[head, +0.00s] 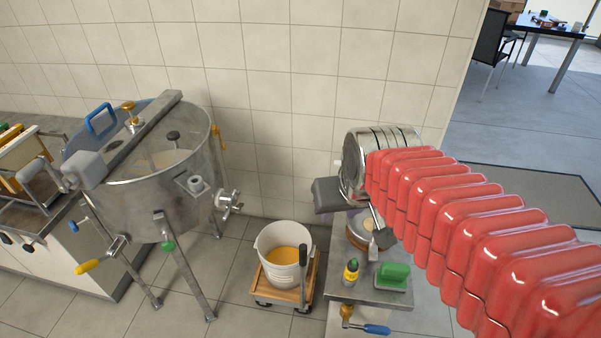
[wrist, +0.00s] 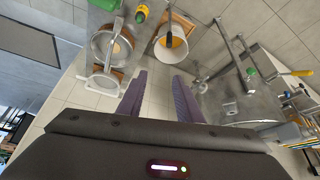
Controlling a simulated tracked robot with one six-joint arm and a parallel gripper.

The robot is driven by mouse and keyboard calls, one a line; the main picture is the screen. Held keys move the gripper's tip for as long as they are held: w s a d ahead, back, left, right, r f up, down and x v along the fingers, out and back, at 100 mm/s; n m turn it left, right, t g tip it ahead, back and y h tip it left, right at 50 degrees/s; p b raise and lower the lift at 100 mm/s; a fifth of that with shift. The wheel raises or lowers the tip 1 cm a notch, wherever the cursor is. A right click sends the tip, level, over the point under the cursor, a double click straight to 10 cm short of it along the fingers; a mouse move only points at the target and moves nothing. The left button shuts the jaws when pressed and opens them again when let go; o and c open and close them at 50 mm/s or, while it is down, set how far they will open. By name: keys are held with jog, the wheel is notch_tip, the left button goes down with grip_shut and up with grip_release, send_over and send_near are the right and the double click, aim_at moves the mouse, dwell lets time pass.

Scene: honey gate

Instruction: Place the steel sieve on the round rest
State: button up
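A round steel vessel (wrist: 98,50), which looks like the sieve, stands on the steel bench in the wrist view, with brown wood at its edge. In the head view it shows partly behind my gripper (head: 354,212). A pale ring (wrist: 91,84), which looks like the round rest, lies beside it, with a light bar between them; I cannot tell whether they touch. In the head view I cannot make out the ring. In the wrist view my gripper (wrist: 160,76) has its two purple fingers apart with only floor between them. It is above and beside the bench, apart from the sieve.
A white bucket (head: 267,244) with yellow honey stands on a wheeled wooden dolly. A large steel tank (head: 165,195) on legs is at left. A tiled wall is behind.

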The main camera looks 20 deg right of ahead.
jog(key=s+a+r+n, duration=0.1)
jog(key=s+a, duration=0.3)
jog(key=s, duration=0.3)
jog(key=shift+r+y, duration=0.15)
jog(key=shift+y, duration=0.15)
jog(key=shift+a, duration=0.1)
dwell(0.8)
